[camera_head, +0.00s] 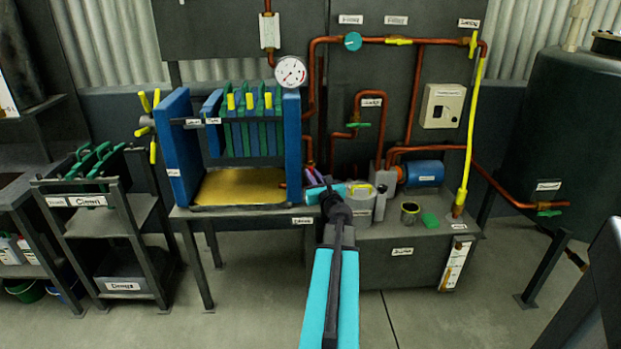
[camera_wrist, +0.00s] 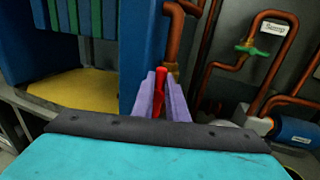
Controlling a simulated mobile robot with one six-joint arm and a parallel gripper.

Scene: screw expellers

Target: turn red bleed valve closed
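In the head view my gripper (camera_head: 314,176) is at the right foot of the blue filter press; my own wrist hides the red valve there.
The blue press frame (camera_head: 292,140) stands close on the left, above a yellow tray (camera_head: 240,187). Copper pipes (camera_wrist: 272,72) with a green valve (camera_wrist: 251,48) are to the right. A blue motor (camera_head: 424,174) and a metal cup (camera_head: 410,212) sit on the right bench.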

